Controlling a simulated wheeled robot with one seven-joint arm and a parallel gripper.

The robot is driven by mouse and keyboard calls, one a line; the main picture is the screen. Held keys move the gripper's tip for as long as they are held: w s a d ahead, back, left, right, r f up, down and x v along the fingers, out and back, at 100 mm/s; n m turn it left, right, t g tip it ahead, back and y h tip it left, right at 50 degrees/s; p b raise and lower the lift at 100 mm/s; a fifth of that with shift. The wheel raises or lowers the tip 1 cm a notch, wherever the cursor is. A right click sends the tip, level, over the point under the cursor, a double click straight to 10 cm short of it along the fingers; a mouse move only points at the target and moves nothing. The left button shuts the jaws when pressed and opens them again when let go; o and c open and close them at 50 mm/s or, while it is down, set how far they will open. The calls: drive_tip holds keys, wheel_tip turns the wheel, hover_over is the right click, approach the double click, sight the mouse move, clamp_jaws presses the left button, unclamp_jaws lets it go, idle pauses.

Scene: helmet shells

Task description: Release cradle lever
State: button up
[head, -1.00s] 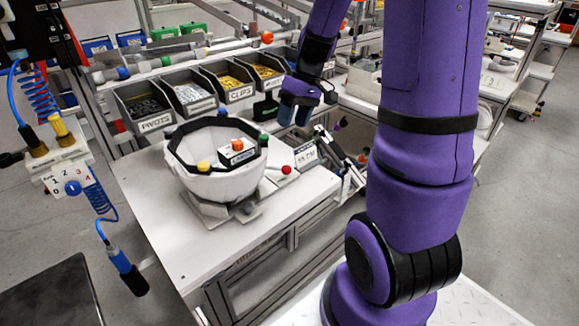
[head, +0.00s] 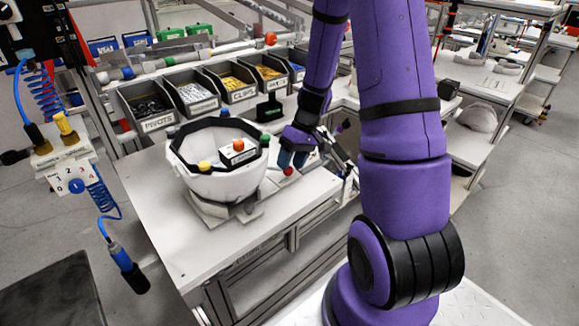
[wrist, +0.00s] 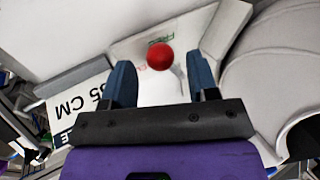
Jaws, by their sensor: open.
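The cradle lever's red ball knob (head: 288,171) stands at the right of the white helmet shell (head: 222,184). The shell sits in a grey cradle (head: 214,211) on the white bench. My gripper (head: 292,158) is just above and beside the knob. In the wrist view the knob (wrist: 160,57) appears between and beyond the two blue fingers of my gripper (wrist: 161,82). The fingers are apart with nothing between them, and whether they touch the knob cannot be told. A thin pale lever arm (wrist: 181,80) runs from the knob, partly hidden by the gripper.
A printed card reading "55 CM" (wrist: 78,107) lies close to the left finger. The curved shell (wrist: 285,75) is close on the right. Parts bins (head: 190,93) line the bench's back. The bench front (head: 200,262) is clear.

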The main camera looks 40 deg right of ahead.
drive_tip(key=shift+x, duration=0.9)
clamp_jaws()
